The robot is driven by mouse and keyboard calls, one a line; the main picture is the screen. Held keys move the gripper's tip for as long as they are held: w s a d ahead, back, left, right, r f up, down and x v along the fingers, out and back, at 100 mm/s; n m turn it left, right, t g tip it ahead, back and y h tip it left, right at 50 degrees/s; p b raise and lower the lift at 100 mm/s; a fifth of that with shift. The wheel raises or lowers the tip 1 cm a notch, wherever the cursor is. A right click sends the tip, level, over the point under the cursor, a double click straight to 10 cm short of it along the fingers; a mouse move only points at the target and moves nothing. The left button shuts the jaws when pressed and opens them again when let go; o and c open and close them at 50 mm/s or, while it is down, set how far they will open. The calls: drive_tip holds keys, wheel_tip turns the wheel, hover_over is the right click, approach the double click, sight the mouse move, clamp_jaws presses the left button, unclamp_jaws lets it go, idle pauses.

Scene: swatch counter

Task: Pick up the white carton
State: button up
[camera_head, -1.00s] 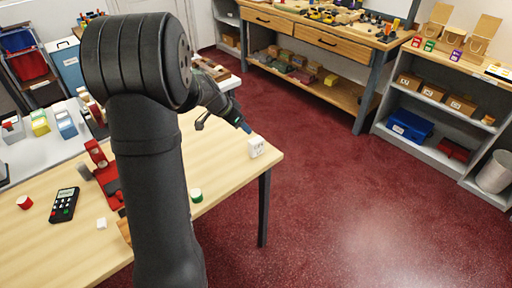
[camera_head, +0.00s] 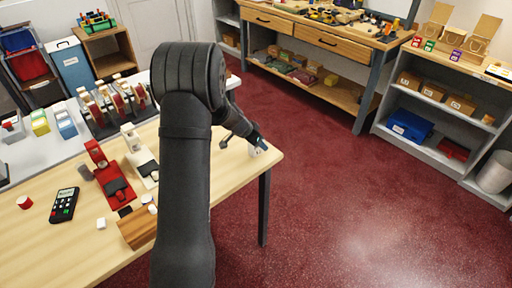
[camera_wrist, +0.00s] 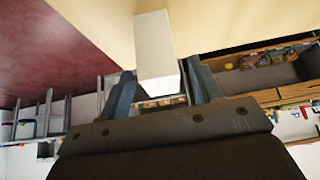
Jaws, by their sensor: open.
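The white carton (camera_head: 253,150) stands near the right corner of the wooden table, mostly hidden behind my gripper (camera_head: 259,145) in the head view. In the wrist view the white carton (camera_wrist: 154,42) lies straight ahead, with its near end between the two blue-grey fingers of my gripper (camera_wrist: 162,86). The fingers are apart, one on each side of the carton. I cannot tell whether either finger touches it.
The wooden table (camera_head: 225,177) is bare around the carton, and its right edge is close. A red device (camera_head: 112,185), a white device (camera_head: 140,158), a wooden block (camera_head: 136,228) and a dark card terminal (camera_head: 64,204) stand farther left. Red floor lies beyond.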

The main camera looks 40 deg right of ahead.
drive_tip(key=shift+x, duration=0.75)
drive_tip(key=c, duration=1.1)
drive_tip(key=shift+r, duration=0.15)
drive_tip(key=shift+c, duration=0.2)
